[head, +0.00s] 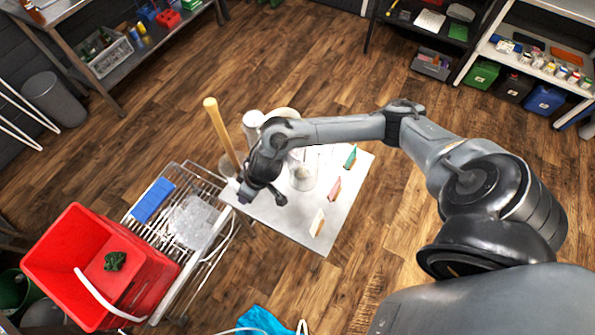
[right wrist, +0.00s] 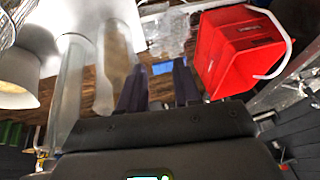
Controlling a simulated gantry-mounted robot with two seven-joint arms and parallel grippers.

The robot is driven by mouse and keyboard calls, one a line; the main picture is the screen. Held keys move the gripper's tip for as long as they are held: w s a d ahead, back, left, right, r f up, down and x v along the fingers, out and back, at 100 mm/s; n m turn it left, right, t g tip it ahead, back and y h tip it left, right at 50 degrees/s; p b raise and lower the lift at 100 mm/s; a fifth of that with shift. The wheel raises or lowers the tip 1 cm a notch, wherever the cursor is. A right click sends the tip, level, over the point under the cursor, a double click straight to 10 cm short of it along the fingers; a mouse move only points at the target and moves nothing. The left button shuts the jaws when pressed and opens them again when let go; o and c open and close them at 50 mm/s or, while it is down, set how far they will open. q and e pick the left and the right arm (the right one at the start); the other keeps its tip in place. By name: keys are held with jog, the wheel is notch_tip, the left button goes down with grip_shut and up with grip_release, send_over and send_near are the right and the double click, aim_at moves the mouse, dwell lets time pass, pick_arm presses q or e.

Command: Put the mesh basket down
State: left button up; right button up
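I cannot pick out the mesh basket with certainty. A pale, see-through round vessel (head: 303,172) stands on the white table (head: 322,238) in the head view. A piece with a mesh-like pattern (right wrist: 6,32) is cut off at the upper left edge of the right wrist view. My right gripper (head: 262,194) is over the table's left edge. In the right wrist view its two dark fingers (right wrist: 160,88) stand apart with nothing between them. My left gripper is out of both views.
A wheeled wire rack (head: 172,180) stands left of the table, with a blue block (head: 152,200) and a red bucket (head: 70,245) at it. A wooden pole (head: 219,130) rises by the gripper. Coloured wedges stand on the table's right side. Open floor lies beyond.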

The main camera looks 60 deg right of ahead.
jog(key=s+a+r+n+t+y, duration=0.1)
jog(key=s+a+r+n+t, duration=0.2)
jog(key=a, duration=0.9)
jog(key=s+d+r+m+g+h, duration=0.1)
jog(key=s+d, duration=0.4)
jog(key=s, duration=0.2)
jog(key=s+d+r+g+h, duration=0.1)
jog(key=s+d+g+h, duration=0.1)
jog(key=s+d, duration=0.3)
jog(key=s, duration=0.3)
jog(key=shift+s+d+r+m, duration=0.2)
jog(key=shift+d+r+m, duration=0.05)
jog(key=shift+d+m, duration=0.15)
